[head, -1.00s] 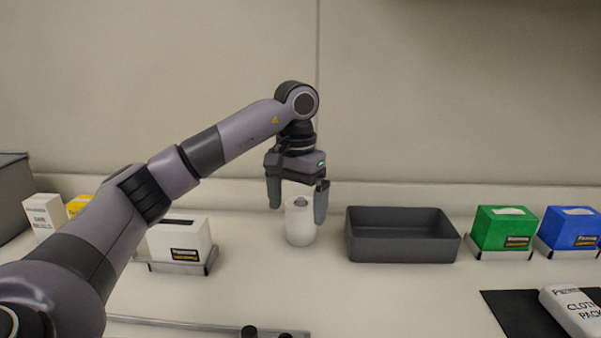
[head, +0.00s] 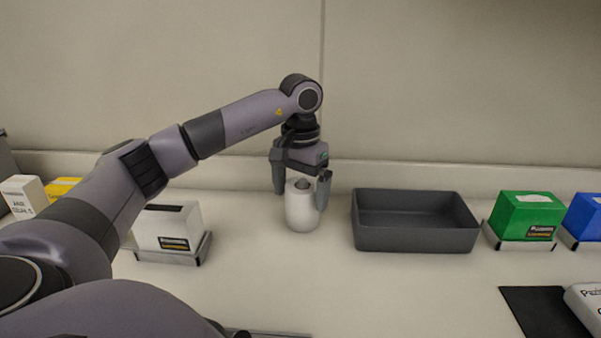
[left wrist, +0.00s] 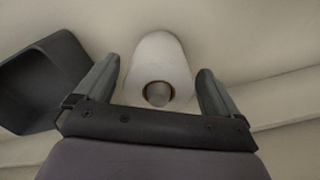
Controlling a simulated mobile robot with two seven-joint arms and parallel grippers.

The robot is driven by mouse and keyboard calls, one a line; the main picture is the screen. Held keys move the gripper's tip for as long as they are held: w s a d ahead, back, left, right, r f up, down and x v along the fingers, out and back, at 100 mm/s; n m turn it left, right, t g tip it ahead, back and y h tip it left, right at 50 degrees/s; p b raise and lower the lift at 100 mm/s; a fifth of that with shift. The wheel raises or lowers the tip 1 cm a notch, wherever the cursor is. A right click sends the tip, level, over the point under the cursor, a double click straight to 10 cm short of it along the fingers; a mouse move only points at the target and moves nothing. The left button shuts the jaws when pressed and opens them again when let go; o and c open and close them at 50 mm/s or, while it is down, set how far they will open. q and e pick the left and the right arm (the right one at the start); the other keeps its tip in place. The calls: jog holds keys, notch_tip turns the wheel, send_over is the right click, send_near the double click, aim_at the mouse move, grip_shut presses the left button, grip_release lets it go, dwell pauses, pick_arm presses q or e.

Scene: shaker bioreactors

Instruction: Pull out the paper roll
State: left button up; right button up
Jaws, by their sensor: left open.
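The white paper roll (head: 301,209) stands upright on the counter in the middle of the head view, left of a grey bin. In the left wrist view the roll (left wrist: 160,58) shows from above, with a round grey core in its top. My left gripper (head: 302,194) points down over the roll. Its fingers are open, one on each side of the roll's upper part. In the left wrist view the fingers (left wrist: 158,95) flank the roll with a small gap on each side. My right gripper is not in view.
The empty grey bin (head: 416,238) stands right of the roll. A white box (head: 167,228) in a metal holder is on the left. Green (head: 526,216) and blue (head: 586,217) boxes stand to the right. A black mat (head: 540,312) lies front right. The wall is close behind.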

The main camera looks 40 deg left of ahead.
pick_arm(q)
jog(key=shift+f, duration=0.75)
jog(key=c, duration=1.1)
jog(key=shift+o, duration=0.2)
jog(key=shift+r, duration=0.1)
jog(key=shift+r, duration=0.1)
jog(key=shift+r+p, duration=0.55)
jog(key=shift+p, duration=0.15)
jog(key=shift+r, duration=0.15)
jog(key=shift+r+p, duration=0.5)
jog(key=shift+p, duration=0.15)
jog(key=shift+r, duration=0.25)
